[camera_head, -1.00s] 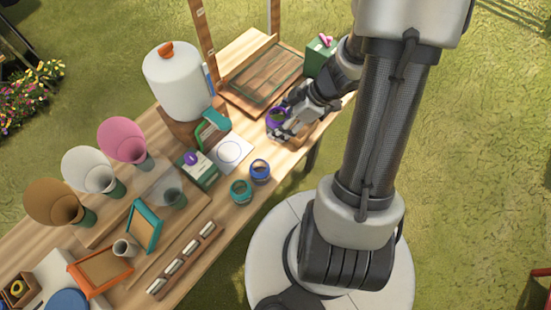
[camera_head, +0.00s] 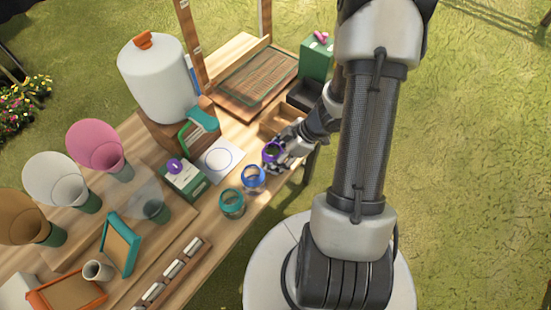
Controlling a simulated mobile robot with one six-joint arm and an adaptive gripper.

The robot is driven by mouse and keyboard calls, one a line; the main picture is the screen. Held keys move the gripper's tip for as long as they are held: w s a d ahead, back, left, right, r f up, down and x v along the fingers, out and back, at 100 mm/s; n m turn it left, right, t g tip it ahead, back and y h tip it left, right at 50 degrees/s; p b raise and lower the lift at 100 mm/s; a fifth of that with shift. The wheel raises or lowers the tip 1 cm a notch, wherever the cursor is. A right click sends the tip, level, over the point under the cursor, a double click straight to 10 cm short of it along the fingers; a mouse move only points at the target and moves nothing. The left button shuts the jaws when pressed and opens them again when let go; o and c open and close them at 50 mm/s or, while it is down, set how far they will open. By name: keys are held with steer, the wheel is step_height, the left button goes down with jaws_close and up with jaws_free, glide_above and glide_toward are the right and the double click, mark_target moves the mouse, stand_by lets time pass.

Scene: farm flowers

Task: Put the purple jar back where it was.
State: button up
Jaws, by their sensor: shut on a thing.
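The purple jar (camera_head: 271,151) has a purple rim and something green inside. My gripper (camera_head: 277,157) is shut on it, near the right edge of the table, beside the blue jar. The fingers are partly hidden by the jar and the wrist. I cannot tell whether the jar touches the table. A blue-rimmed jar (camera_head: 253,178) and a teal-rimmed jar (camera_head: 231,202) stand in a line to the lower left of it. A white card with a blue circle (camera_head: 219,160) lies bare to the left of the purple jar.
A wooden tray (camera_head: 276,120) lies behind my gripper, with a dark box (camera_head: 307,96) and a green box (camera_head: 316,58) beyond. A white tank (camera_head: 155,82) stands on a wooden block at left. A green box with a purple mark (camera_head: 184,179) is beside the card. Coloured cones fill the left.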

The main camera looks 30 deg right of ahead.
steer(key=shift+r, duration=0.1)
steer(key=shift+f, duration=0.2)
steer(key=o, duration=1)
